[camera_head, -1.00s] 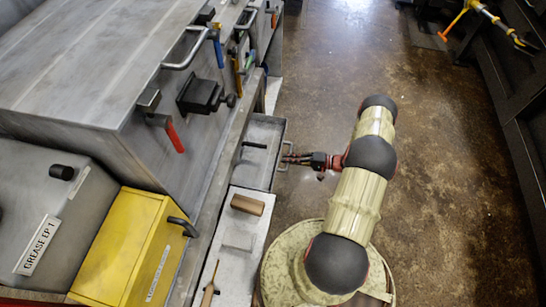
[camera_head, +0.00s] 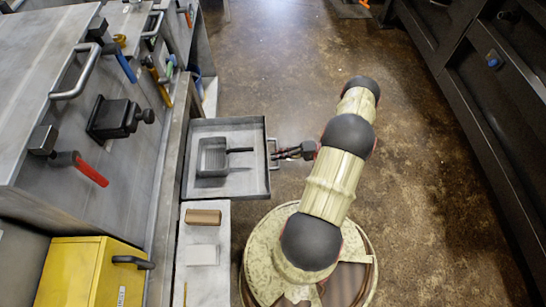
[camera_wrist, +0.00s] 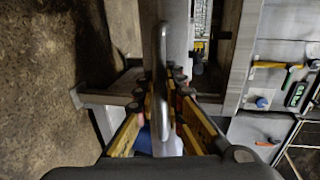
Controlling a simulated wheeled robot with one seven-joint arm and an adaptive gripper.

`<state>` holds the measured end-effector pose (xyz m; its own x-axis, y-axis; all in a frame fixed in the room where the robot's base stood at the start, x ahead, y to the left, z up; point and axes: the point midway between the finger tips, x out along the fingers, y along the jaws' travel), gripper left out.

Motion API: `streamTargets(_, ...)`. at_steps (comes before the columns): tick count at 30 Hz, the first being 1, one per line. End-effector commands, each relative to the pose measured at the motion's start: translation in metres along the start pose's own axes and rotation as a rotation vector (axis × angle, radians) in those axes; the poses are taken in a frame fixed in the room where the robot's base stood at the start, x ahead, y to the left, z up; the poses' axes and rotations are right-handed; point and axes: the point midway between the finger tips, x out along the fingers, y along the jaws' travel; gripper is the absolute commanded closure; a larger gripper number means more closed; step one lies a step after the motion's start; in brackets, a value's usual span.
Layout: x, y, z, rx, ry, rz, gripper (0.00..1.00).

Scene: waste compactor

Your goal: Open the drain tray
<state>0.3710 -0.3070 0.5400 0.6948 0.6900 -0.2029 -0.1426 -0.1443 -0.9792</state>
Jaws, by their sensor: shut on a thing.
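The drain tray (camera_head: 248,180) is a shallow grey metal drawer, pulled out to the right from under the machine. A dark square pan (camera_head: 213,158) with a handle lies in it. The tray's bar handle (camera_head: 272,154) is on its right side. My gripper (camera_head: 278,153) is at that handle and shut on it. In the wrist view the handle (camera_wrist: 162,60) is an upright grey bar between the fingers of my gripper (camera_wrist: 163,100). The fingertips are partly hidden in the head view.
A light bench top (camera_head: 203,265) with a brown block (camera_head: 203,217) lies in front of the tray. A yellow box (camera_head: 75,275) stands at lower left. A red lever (camera_head: 91,173) sticks out of the machine front. The floor right of my arm is clear up to dark cabinets (camera_head: 490,100).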

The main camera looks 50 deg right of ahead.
Motion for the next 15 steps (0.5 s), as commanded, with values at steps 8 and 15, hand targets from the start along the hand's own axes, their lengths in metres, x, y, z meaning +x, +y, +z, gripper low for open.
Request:
streamTargets(8,-0.001,0.0011,-0.0012,-0.001,0.002,0.004,1.0)
streamTargets(15,-0.0007,0.0007,-0.0011,-0.001,0.002,0.003,0.79)
